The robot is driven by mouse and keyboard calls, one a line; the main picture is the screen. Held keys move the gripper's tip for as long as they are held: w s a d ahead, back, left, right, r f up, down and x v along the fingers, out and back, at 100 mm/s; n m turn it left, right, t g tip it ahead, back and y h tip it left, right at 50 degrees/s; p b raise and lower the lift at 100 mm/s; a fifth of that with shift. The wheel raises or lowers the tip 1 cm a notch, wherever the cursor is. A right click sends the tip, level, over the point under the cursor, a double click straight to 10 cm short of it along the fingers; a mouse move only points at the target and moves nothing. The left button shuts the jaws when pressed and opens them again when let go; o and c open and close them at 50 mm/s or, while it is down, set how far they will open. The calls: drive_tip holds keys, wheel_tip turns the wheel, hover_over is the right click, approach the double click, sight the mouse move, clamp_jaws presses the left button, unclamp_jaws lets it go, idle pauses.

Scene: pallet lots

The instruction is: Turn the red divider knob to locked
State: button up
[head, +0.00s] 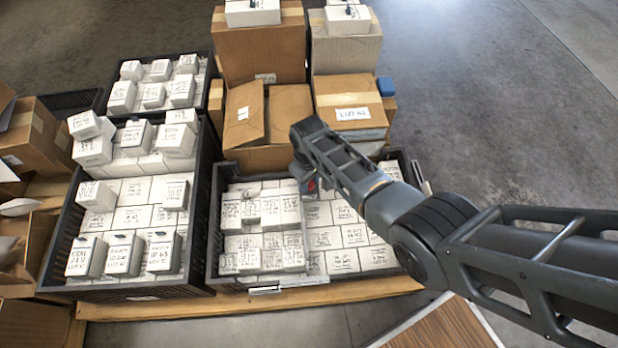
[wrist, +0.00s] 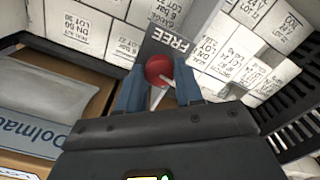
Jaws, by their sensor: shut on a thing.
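The red knob (wrist: 158,68) sits between the blue fingers of my gripper (wrist: 160,84) in the wrist view, and the fingers are shut on it. A pale pointer-like bar (wrist: 157,97) shows just below the knob. In the head view the red knob (head: 311,186) is a small patch beside my gripper (head: 307,184), at the back of the right black crate (head: 213,225). My arm hides part of that area.
White labelled boxes (head: 262,213) fill the right crate, some stacked higher. Cardboard cartons (head: 266,110) stand close behind my gripper. More crates of white boxes (head: 128,195) stand at left. Grey floor (head: 480,110) is open at the back right.

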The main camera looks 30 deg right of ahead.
drive_tip(key=m, duration=0.5)
drive_tip(key=shift+p, duration=0.35)
drive_tip(key=m, duration=0.5)
drive_tip(key=shift+m, duration=0.4)
drive_tip(key=o, duration=1)
drive_tip(key=shift+o, duration=0.2)
drive_tip(key=shift+r+p, duration=2.1)
drive_tip(key=shift+r, duration=1.8)
